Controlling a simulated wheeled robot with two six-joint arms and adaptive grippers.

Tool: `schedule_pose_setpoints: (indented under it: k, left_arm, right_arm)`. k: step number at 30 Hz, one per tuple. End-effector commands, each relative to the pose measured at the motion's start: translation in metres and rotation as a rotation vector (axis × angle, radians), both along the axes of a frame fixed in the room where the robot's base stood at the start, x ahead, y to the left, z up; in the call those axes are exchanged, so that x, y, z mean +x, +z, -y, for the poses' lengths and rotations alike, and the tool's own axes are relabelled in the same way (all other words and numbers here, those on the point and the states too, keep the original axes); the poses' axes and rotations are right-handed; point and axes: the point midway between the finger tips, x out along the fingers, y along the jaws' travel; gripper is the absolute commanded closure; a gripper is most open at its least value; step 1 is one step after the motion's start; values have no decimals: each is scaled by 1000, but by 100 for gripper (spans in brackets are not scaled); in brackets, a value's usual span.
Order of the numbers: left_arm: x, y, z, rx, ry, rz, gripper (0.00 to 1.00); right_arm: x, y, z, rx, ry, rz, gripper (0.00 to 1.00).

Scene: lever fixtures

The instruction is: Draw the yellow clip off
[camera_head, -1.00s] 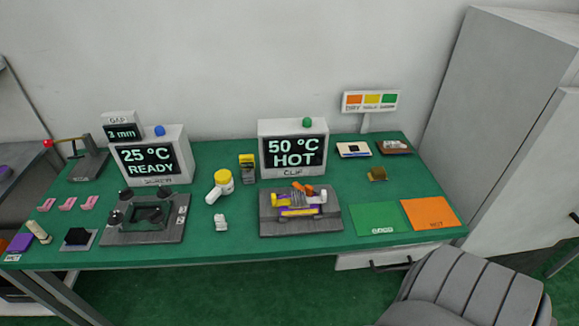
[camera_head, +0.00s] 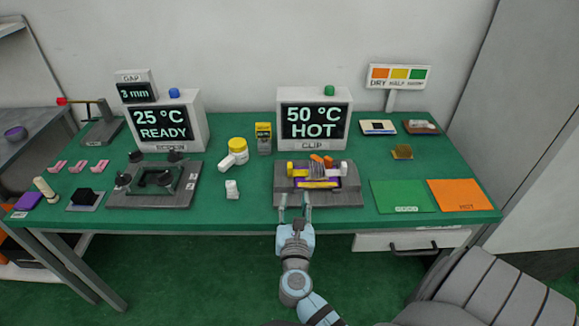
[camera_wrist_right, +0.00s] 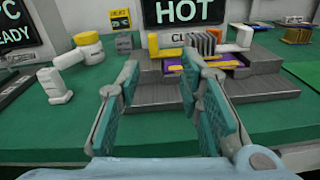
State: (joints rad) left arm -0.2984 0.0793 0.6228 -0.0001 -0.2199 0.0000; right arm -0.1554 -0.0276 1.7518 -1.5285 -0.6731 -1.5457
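The clip fixture (camera_head: 350,196) is a grey base in front of the monitor reading 50 °C HOT. On it sits a finned heatsink (camera_head: 322,170) over a purple board, with a yellow clip piece (camera_head: 292,169) at its left end and orange pieces at the back. The yellow piece also shows in the right wrist view (camera_wrist_right: 153,45). A yellow strip (camera_head: 318,185) lies along the front. My right gripper (camera_head: 294,203) is open and empty at the fixture's front edge, its fingers pointing toward it. My left gripper is not in view.
The HOT monitor (camera_head: 314,122) stands behind the fixture. A yellow-topped white tool (camera_head: 236,152) and a small white part (camera_head: 232,189) lie to the left. Green (camera_head: 402,196) and orange (camera_head: 460,195) mats lie to the right. A second fixture (camera_head: 150,184) stands farther left.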

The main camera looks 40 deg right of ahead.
Motion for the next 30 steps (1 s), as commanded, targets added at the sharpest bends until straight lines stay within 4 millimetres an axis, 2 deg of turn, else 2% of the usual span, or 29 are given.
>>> schedule_pose_setpoints:
  k: [2, 5, 12, 18, 23, 30]
  left_arm:
    - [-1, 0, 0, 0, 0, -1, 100]
    - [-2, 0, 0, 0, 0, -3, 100]
    - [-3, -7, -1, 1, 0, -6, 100]
    - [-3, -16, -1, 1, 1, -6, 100]
    - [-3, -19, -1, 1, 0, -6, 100]
    - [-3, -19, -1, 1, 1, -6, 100]
  right_arm:
    - [10, 3, -4, -83, 27, -36, 67]
    - [23, 4, 4, -99, 32, -43, 67]
    - [75, 3, 45, -97, 28, -40, 67]
    - [109, 1, 71, -92, 28, -41, 67]
    - [121, 2, 80, -91, 27, -40, 67]
    - [122, 3, 81, -90, 28, -41, 67]
